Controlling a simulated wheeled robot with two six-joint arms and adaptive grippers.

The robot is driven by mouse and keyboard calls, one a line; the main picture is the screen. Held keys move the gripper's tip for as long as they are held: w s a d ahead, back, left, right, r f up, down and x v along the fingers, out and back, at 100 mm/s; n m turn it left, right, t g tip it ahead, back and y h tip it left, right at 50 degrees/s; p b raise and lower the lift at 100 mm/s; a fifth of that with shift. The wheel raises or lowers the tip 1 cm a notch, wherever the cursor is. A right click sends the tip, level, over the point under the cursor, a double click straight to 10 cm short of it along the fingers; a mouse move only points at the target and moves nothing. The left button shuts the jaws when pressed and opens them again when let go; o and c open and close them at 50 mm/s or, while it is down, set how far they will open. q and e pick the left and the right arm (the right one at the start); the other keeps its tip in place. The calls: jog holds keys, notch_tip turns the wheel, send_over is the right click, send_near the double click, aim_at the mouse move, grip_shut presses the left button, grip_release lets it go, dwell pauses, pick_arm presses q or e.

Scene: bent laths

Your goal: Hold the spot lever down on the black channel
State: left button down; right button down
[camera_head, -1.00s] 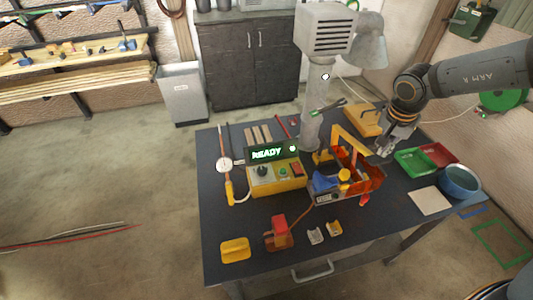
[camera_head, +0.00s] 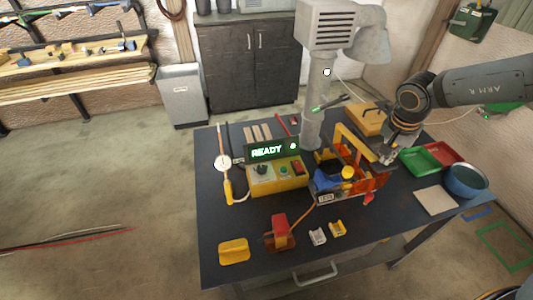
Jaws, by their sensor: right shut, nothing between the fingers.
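The orange-red machine (camera_head: 378,183) stands on the dark table, right of the control box. A slanting yellow bar (camera_head: 355,142) on top of it looks like the spot lever. My right gripper (camera_head: 387,158) comes in from the right, shut and empty, close to the lower right end of this bar. I cannot tell whether it touches the bar. The black channel cannot be made out with certainty; the middle of the machine is partly hidden by blue and yellow parts. My left gripper is not in view.
The yellow control box (camera_head: 277,180) has a green READY display (camera_head: 270,150). A grey duct (camera_head: 316,105) rises behind the machine. Green (camera_head: 418,161) and red trays, a blue bowl (camera_head: 466,183) and a pale square (camera_head: 436,200) lie to the right.

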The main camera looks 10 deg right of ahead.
aim_at(386, 168)
jog(key=shift+s+f+b, duration=0.2)
jog(key=shift+f+b, duration=0.35)
jog(key=shift+f, duration=0.1)
jog(key=shift+s+f+b, duration=0.15)
jog(key=shift+f+b, duration=0.35)
jog(key=shift+f, duration=0.1)
jog(key=shift+s+f+b, duration=0.3)
jog(key=shift+f+b, duration=0.35)
jog(key=shift+f, duration=0.05)
jog(key=shift+s+f+b, duration=0.1)
jog(key=shift+f+b, duration=0.05)
jog(key=shift+b, duration=0.15)
jog(key=shift+s+a+f, duration=0.15)
jog(key=shift+s, duration=0.05)
dwell(1.3)
jog(key=w+r+p, duration=0.3)
jog(key=r+p, duration=0.4)
jog(key=r, duration=0.4)
jog(key=shift+w+r, duration=0.2)
jog(key=shift+w, duration=0.05)
dwell(0.3)
